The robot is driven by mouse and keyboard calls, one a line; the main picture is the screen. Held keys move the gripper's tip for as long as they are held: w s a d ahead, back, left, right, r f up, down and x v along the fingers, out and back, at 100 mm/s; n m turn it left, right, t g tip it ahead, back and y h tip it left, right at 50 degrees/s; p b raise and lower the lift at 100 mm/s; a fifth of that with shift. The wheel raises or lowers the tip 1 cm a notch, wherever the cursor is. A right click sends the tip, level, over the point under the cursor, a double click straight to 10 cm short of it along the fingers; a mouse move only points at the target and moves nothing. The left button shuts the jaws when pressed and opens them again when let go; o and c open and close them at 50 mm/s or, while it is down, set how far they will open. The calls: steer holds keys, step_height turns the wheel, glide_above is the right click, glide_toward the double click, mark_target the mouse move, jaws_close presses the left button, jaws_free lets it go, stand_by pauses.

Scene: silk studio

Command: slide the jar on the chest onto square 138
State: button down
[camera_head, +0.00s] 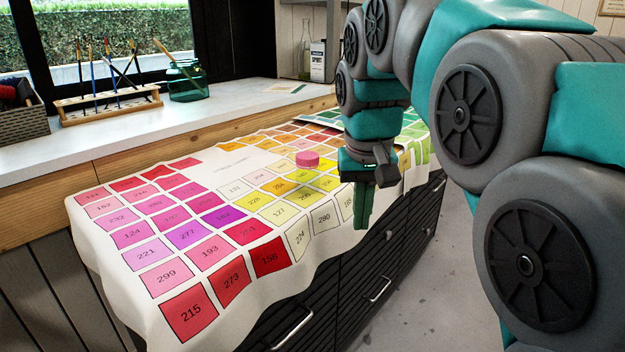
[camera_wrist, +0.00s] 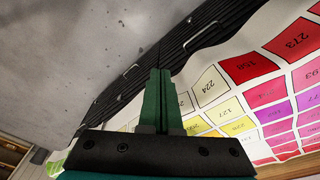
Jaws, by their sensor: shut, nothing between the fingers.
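A low, round pink jar (camera_head: 307,159) sits on the printed colour chart (camera_head: 225,161) spread over the chest, among the pale and yellow squares. My gripper (camera_head: 362,224) points down, shut and empty, beside the chart's front edge, to the right of the jar and apart from it. In the wrist view its green fingers (camera_wrist: 159,75) are together, with the chart beyond. A red square (camera_head: 270,257) near the chart's front edge seems to read 158 or 138; I cannot tell which. I do not clearly make out 138 elsewhere. The jar does not show in the wrist view.
The dark chest front (camera_head: 370,270) has metal handles. The cloth chart hangs over its edge. Behind, a white sill (camera_head: 220,112) holds a brush rack (camera_head: 108,100), a green glass jar with brushes (camera_head: 187,82) and a basket (camera_head: 22,112). Left of the pink jar the chart is clear.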

mark_target(308, 173)
steer(key=w+a+r+t, duration=0.2)
steer(key=w+a+r, duration=0.6)
steer(key=shift+y, duration=0.3)
steer(key=p+x, duration=0.1)
steer(key=x, duration=0.9)
steer(key=shift+s+a, duration=0.15)
steer(key=shift+a, duration=0.05)
steer(key=shift+w+a+p, duration=0.1)
steer(key=shift+w+p, duration=0.1)
steer(key=shift+w, duration=0.8)
steer(key=shift+w+a+p, duration=0.15)
steer(key=shift+w, duration=0.85)
